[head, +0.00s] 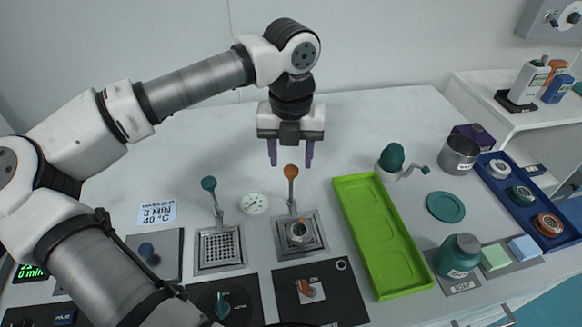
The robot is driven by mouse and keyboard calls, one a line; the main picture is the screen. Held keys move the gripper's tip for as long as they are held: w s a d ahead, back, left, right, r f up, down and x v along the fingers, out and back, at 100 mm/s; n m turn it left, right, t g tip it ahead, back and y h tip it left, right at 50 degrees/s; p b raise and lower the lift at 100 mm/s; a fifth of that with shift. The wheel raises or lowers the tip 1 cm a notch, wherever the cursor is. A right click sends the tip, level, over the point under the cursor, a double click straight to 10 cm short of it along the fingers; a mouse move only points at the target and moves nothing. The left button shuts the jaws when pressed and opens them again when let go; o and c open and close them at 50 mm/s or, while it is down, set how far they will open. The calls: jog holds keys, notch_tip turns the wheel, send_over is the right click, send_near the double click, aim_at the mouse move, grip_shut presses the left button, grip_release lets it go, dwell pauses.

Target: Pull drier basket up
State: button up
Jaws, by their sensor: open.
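Two square metal basket stations sit in the table, each with an upright handle. The left basket (220,246) has a perforated grid and a teal-knobbed handle (210,186). The right basket (313,247) has an orange-knobbed handle (291,173) and a round metallic piece (299,231) in it. No readable label shows which one is the drier. My gripper (290,155) points down, open and empty, its purple fingers spread just above the orange knob. Whether the fingertips reach down beside the knob is hard to tell.
A green tray (401,284) lies right of the baskets. A round gauge (254,204) stands between the handles. Dark control panels with a teal dial (222,306) and an orange switch (309,291) lie in front. A metal cup (459,155) and blue tray (553,240) are at right.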

notch_tip(320, 180, up, 10)
jog(key=b, duration=0.1)
jog(key=shift+f, duration=0.15)
